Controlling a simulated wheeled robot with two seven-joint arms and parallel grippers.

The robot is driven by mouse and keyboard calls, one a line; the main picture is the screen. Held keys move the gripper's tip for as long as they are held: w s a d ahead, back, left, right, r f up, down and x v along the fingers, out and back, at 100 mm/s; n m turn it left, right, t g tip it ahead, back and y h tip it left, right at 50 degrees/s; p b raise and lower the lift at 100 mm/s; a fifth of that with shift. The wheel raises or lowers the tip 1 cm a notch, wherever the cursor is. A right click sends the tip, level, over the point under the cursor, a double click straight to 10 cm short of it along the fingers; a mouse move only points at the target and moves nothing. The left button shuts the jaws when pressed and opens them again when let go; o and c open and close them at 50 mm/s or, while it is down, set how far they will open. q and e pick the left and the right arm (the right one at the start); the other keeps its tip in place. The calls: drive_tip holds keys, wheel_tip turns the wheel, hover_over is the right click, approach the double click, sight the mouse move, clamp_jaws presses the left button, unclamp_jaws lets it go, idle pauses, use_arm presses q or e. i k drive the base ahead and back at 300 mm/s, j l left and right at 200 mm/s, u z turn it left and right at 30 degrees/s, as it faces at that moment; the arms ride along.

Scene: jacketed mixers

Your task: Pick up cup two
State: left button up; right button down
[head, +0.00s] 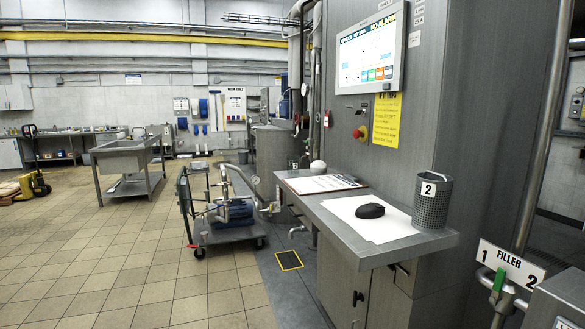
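Cup two (433,203) is a dark grey perforated metal cup with a white label reading "2". It stands upright at the right end of the steel shelf (440,240), against the grey cabinet. No gripper shows in the head view, and nothing is touching the cup.
A black computer mouse (370,211) lies on white paper (385,228) left of the cup. A clipboard (322,184) lies further left. A screen (371,50) and a red button (359,134) are above. Pipes and a "FILLER" sign (511,265) stand at right. Open tiled floor lies left.

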sight(294, 160)
drive_tip(key=u, duration=0.6)
drive_tip(key=i, duration=3.3)
drive_tip(key=i+j+z, duration=0.1)
drive_tip(key=i, duration=0.7)
drive_tip(key=i+j, duration=0.2)
drive_tip(key=i, duration=0.65)
drive_tip(key=l+z, duration=0.05)
